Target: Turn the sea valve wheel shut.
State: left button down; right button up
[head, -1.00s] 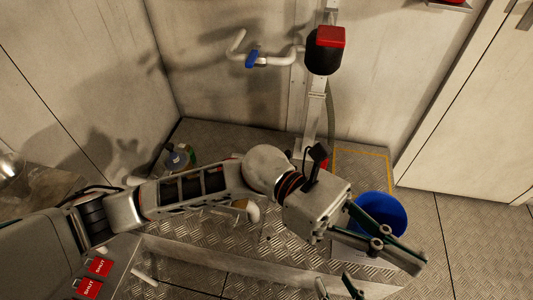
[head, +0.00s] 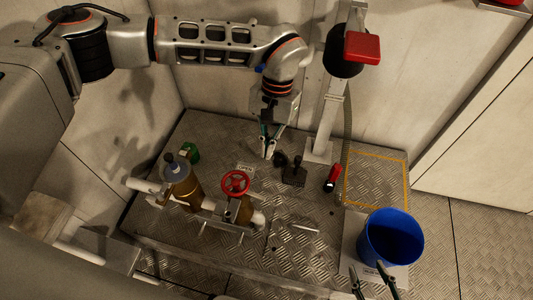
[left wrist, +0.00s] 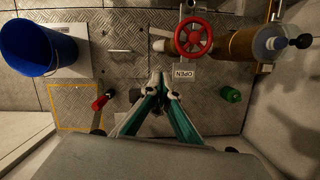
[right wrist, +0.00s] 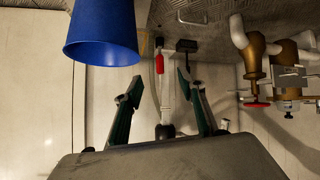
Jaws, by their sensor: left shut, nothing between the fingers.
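The red sea valve wheel (head: 235,183) sits on a brass valve in the white pipe run on the metal deck. It also shows in the left wrist view (left wrist: 193,36), and edge-on in the right wrist view (right wrist: 256,105). A small OPEN plate (head: 246,168) lies beside it. My left gripper (head: 268,154) points down behind and to the right of the wheel, apart from it. Its fingers are together and empty, as the left wrist view (left wrist: 160,83) shows. My right gripper (head: 368,272) is at the bottom edge, in front of the bucket, with fingers apart and empty (right wrist: 158,85).
A blue bucket (head: 390,237) stands at the right. A brown cylinder (head: 184,186) stands left of the wheel. A red-and-black torch-like object (head: 332,178) and a dark pedal-like block (head: 293,171) are on the deck. A post (head: 330,115) rises behind. Deck right of the wheel is mostly clear.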

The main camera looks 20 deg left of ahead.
aim_at(244, 186)
pick_arm(q)
jog(key=s+a+f, duration=0.1)
jog(key=s+f, duration=0.4)
jog(key=f, duration=0.3)
jog(key=shift+s+b, duration=0.35)
jog(key=shift+s, duration=0.05)
